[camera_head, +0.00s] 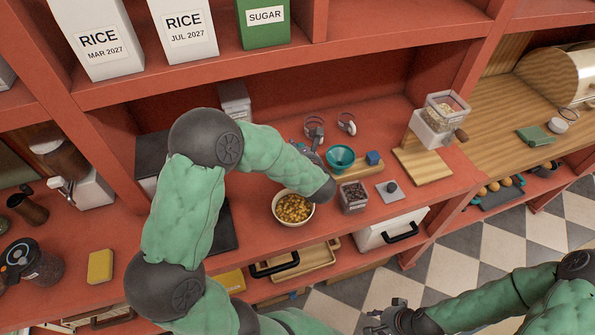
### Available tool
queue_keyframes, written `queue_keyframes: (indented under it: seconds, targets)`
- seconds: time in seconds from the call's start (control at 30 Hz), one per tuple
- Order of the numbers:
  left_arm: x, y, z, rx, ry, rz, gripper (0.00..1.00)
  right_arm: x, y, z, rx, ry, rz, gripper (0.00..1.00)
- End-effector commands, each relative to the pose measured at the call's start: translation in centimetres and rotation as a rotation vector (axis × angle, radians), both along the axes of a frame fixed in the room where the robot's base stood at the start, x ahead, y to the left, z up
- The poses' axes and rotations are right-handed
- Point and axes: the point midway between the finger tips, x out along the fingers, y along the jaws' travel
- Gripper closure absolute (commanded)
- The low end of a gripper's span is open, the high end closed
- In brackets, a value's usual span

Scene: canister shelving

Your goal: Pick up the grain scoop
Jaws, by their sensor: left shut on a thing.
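My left gripper (314,140) reaches over the red counter behind the bowl of yellow grain and is shut at a small, clear, round-rimmed thing (314,121), which looks like the grain scoop. The wrist partly hides the grip, and I cannot tell whether the scoop is clear of the counter. My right gripper (386,318) is open and empty, low in front of the shelving over the checkered floor.
The grain bowl (293,208) stands in front. A dispenser (437,122) stands right. A shelf (350,58) overhangs the back.

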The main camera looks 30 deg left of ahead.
Motion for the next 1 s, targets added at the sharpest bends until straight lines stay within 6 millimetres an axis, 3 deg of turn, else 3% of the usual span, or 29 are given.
queue_keyframes:
  seconds: [0.33,0.57,0.87,1.0]
  targets:
    - [0.0,0.0,0.5,0.001,-0.002,0.000,1.00,0.0,0.0,0.0,0.000,0.000,0.000,0.61]
    - [0.1,0.0,3.5,0.000,-0.006,-0.001,1.00,0.0,0.0,0.2,0.000,0.000,0.000,0.61]
    - [-4.4,-3.3,9.9,-0.002,-0.008,-0.004,1.00,0.0,0.0,1.2,0.000,0.000,0.000,0.61]
    - [-7.3,-5.3,11.0,0.000,-0.005,-0.006,1.00,0.0,0.0,1.3,0.000,0.000,0.000,0.61]
